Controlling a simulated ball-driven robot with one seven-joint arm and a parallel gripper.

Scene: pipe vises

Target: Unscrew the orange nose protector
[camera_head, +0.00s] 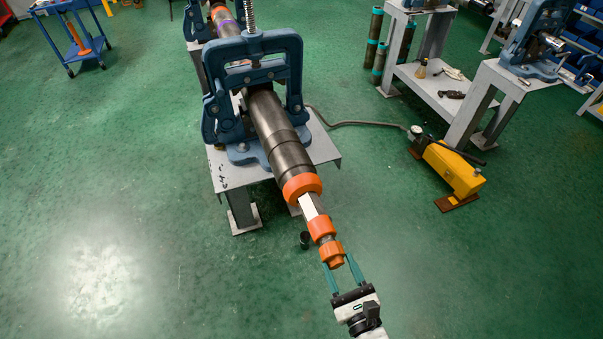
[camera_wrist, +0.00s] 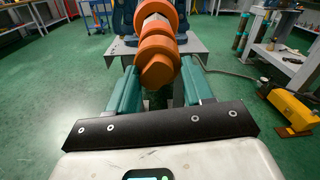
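The orange nose protector (camera_head: 332,253) is the end piece on a long dark pipe assembly (camera_head: 274,128) that points toward me. In the wrist view the nose protector (camera_wrist: 159,71) is a blunt, faceted cap in the upper middle. My gripper (camera_head: 337,261) is open, its two teal fingers on either side of the cap. In the wrist view the fingers of my gripper (camera_wrist: 160,78) stand apart left and right of it, with narrow gaps seeming to remain. I cannot tell how deep the cap sits between the fingertips.
Behind the cap are another orange collar (camera_head: 321,228), a pale square bar (camera_head: 309,206) and an orange ring (camera_head: 302,186). A blue vise (camera_head: 253,75) on a grey stand (camera_head: 322,148) clamps the pipe. A yellow pump (camera_head: 453,170) sits right.

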